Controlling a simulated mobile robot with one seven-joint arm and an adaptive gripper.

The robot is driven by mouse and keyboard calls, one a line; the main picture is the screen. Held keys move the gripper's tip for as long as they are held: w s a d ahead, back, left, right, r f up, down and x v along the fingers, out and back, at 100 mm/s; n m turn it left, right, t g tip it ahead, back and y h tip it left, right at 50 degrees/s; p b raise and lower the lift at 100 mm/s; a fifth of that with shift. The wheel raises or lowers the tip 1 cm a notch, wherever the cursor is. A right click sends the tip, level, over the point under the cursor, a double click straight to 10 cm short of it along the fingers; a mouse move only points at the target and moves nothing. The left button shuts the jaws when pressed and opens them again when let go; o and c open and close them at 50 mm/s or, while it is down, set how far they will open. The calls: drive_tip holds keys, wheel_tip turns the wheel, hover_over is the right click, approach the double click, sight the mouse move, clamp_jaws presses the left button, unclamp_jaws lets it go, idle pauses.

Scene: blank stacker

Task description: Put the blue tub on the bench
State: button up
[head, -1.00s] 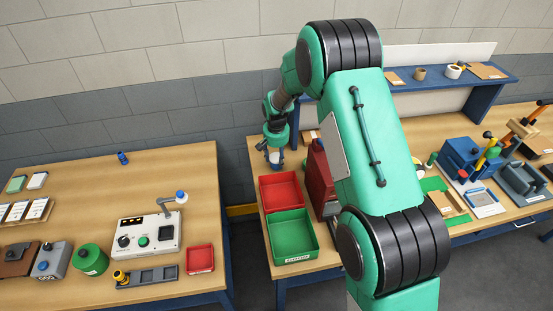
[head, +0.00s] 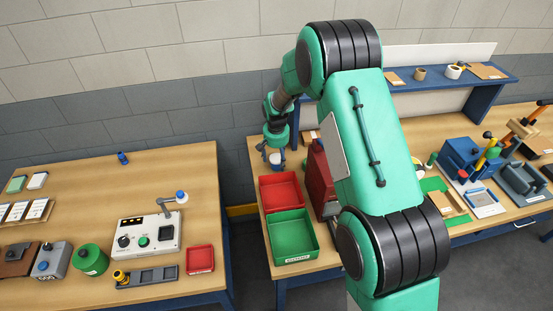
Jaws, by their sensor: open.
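The blue tub (head: 276,159) is small in the head view, with a pale upper part. It appears to stand on the bench (head: 257,160), just behind the red tray, though its base is too small to see clearly. My gripper (head: 270,152) points down right at the tub, with its jaws open. One finger stands out to the left of the tub. The other finger is hard to make out, and I cannot tell whether it touches the tub.
A red tray (head: 262,191) and a green tray (head: 291,259) lie in front of the tub. A dark red box (head: 318,170) stands to its right, partly hidden by my arm. A separate table (head: 190,165) is at left, across a gap.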

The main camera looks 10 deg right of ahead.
wheel_tip(320, 180, up, 12)
drive_tip(key=s+p, duration=0.1)
drive_tip(key=shift+s+a, duration=0.2)
idle(0.3)
drive_tip(key=shift+r, duration=0.1)
idle(0.6)
wheel_tip(320, 180, up, 12)
hover_over(277, 160)
drive_tip(key=s+d, duration=0.1)
drive_tip(key=s, duration=0.6)
drive_tip(key=s+d+r+n+t, duration=0.1)
drive_tip(key=s+d+r+t, duration=0.1)
drive_tip(key=s+r, duration=1)
drive_tip(key=s+r+n+t, duration=0.1)
drive_tip(key=s+r, duration=0.1)
drive_tip(key=s, duration=1.2)
drive_tip(key=s+d+r+t, duration=0.1)
drive_tip(key=s, duration=1.3)
drive_tip(key=shift+s+r+n, duration=0.4)
